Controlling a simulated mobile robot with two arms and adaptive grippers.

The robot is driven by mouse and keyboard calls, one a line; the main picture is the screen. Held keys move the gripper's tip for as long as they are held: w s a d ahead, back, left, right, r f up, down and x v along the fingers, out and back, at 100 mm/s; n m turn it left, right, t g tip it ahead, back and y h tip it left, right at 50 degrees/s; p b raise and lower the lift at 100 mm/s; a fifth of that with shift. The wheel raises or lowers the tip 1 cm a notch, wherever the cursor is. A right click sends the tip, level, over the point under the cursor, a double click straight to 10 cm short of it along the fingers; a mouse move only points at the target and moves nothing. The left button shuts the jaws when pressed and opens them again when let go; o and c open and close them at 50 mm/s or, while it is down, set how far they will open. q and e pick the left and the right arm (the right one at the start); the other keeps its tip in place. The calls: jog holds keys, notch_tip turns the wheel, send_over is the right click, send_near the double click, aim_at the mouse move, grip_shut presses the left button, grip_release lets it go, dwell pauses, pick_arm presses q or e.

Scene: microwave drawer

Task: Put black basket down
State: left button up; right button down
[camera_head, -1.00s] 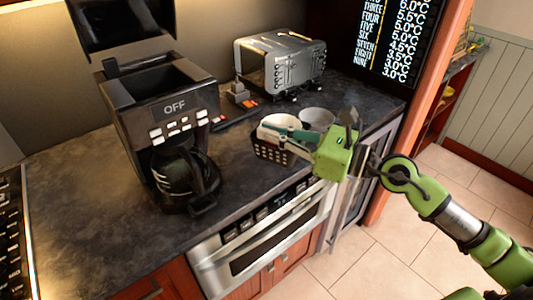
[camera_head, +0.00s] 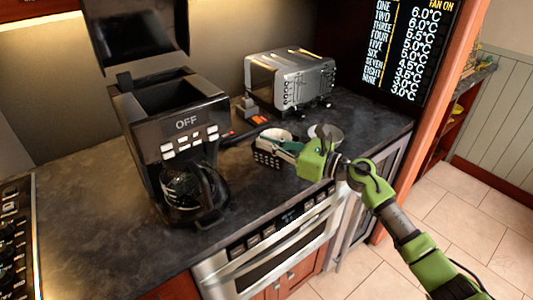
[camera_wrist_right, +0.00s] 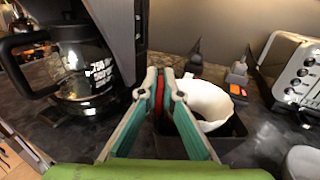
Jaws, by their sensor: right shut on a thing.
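The black basket (camera_head: 266,158) is a small perforated box at the counter's front part, between the coffee maker and the toaster. A white cup-like item (camera_head: 272,134) is inside it. In the right wrist view the basket (camera_wrist_right: 232,129) is at the right of the fingers, with the white item (camera_wrist_right: 208,100) in it. My right gripper (camera_head: 284,145) is shut on the basket's near side, its fingers (camera_wrist_right: 166,88) partly hiding it. I cannot tell whether the basket's bottom touches the counter. My left gripper is not in view.
A coffee maker (camera_head: 182,128) with a glass pot stands left of the basket. A silver toaster (camera_head: 292,82) stands behind. A grey bowl (camera_head: 326,133) is just right of the gripper. The dark counter (camera_head: 95,215) is bare at the front left.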

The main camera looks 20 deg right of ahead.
aim_at(266, 165)
jog(key=shift+w+f, duration=0.4)
jog(key=shift+f, duration=0.05)
notch_tip(266, 165, down, 2)
jog(key=shift+f+p, duration=0.1)
jog(key=shift+p, duration=0.3)
jog(key=shift+f, duration=0.45)
jog(key=shift+f, duration=0.1)
jog(key=c, duration=2.6)
grip_release()
jog(key=shift+f, duration=0.1)
jog(key=shift+c, duration=0.2)
jog(key=o, duration=0.4)
